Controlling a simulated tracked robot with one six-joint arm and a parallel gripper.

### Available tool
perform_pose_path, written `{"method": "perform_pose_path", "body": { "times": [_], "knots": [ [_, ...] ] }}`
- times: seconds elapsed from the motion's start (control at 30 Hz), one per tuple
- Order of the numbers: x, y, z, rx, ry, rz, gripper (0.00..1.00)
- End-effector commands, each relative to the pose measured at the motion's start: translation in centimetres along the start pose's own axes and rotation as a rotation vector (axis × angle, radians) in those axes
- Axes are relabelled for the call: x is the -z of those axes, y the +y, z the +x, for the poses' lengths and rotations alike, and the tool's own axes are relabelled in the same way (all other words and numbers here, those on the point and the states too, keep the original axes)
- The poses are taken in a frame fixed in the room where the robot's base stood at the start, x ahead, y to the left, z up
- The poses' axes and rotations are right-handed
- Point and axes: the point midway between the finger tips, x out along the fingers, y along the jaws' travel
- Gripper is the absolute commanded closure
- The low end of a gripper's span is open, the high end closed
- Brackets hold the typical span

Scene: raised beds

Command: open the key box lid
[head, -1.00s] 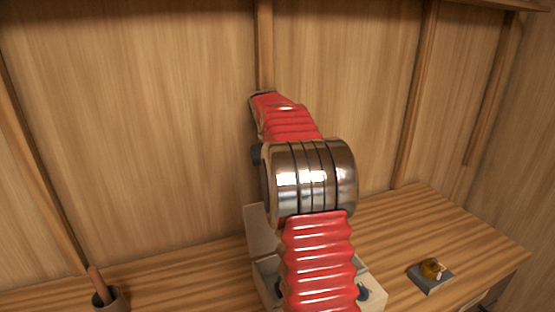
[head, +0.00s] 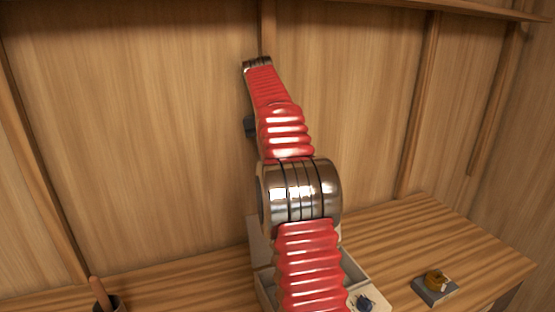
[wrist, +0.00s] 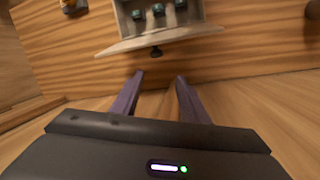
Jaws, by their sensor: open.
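The key box is a pale box on the wooden bench; its rim (head: 352,268) shows behind my arm in the head view. Its lid (head: 259,243) stands raised at the back left, partly hidden by my arm. In the wrist view the box's inside (wrist: 197,12) is uncovered and holds dark teal pieces. The lid (wrist: 125,45) shows there as a pale strip with a dark knob (wrist: 156,52). My gripper (wrist: 160,75) is open and empty, its fingertips just apart from the lid's knob side. In the head view my arm hides the gripper's fingers.
A brass item on a grey block (head: 435,286) sits on the bench to the right of the box. A dark pot with a wooden handle (head: 102,296) is at the left. A wood-panel wall with upright battens stands behind the bench. The bench's right side is mostly clear.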

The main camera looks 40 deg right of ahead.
Motion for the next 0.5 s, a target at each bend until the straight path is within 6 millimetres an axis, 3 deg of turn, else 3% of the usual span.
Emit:
{"method": "perform_pose_path", "body": {
  "times": [0.5],
  "knots": [
    [-0.03,0.02,-1.09,0.001,0.0,0.0,0.59]
  ]
}}
